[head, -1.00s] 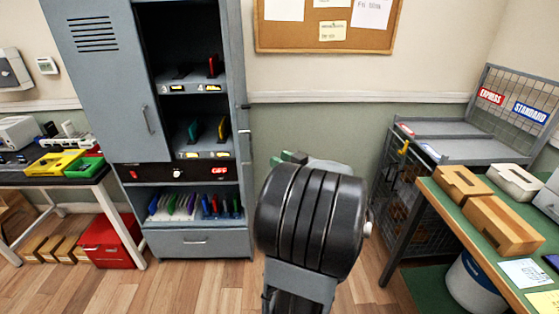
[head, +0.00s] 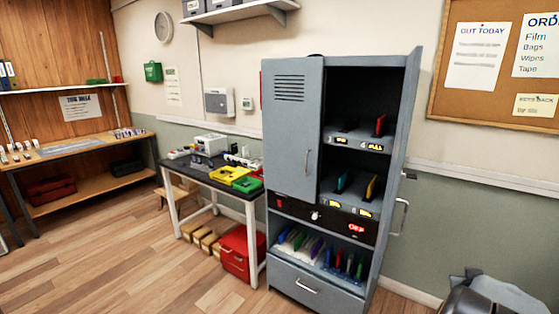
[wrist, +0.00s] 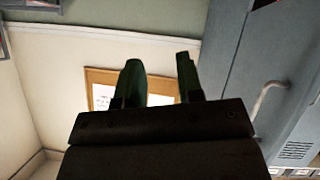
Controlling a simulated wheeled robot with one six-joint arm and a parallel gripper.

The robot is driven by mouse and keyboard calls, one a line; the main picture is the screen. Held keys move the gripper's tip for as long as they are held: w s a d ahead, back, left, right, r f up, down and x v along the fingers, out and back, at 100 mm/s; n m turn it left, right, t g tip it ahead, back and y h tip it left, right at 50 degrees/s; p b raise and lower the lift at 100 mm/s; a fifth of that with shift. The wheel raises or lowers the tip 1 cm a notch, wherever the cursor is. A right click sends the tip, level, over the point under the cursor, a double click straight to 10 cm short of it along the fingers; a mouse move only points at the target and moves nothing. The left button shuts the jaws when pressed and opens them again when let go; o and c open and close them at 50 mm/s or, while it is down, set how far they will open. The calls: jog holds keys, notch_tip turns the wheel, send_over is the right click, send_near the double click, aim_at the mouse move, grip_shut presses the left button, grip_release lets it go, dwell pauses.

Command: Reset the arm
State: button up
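My gripper (wrist: 160,68) shows in the wrist view with its two dark green fingers apart and nothing between them. The wall and a cork board (wrist: 160,84) lie behind the fingers. The gripper itself cannot be made out there.
A grey cabinet (head: 290,130) stands right of centre, its left door shut and its right shelves holding phones. Left of it is a table with yellow (head: 228,174) and green (head: 247,184) trays, above a red box (head: 234,254). Open wooden floor (head: 130,265) lies at left.

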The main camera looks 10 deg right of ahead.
jog(key=a+n+g+y+p, duration=0.1)
jog(key=a+n+y, duration=0.2)
jog(key=a, duration=1.6)
jog(key=w+a+r+n+g+y, duration=0.1)
jog(key=a+n+y, duration=0.3)
jog(key=a, duration=1.6)
jog(key=g+y, duration=0.1)
jog(key=y, duration=0.1)
jog(key=shift+w+a+r+y+p, duration=0.2)
jog(key=shift+w+y+p, duration=0.1)
jog(key=shift+y+p, duration=0.1)
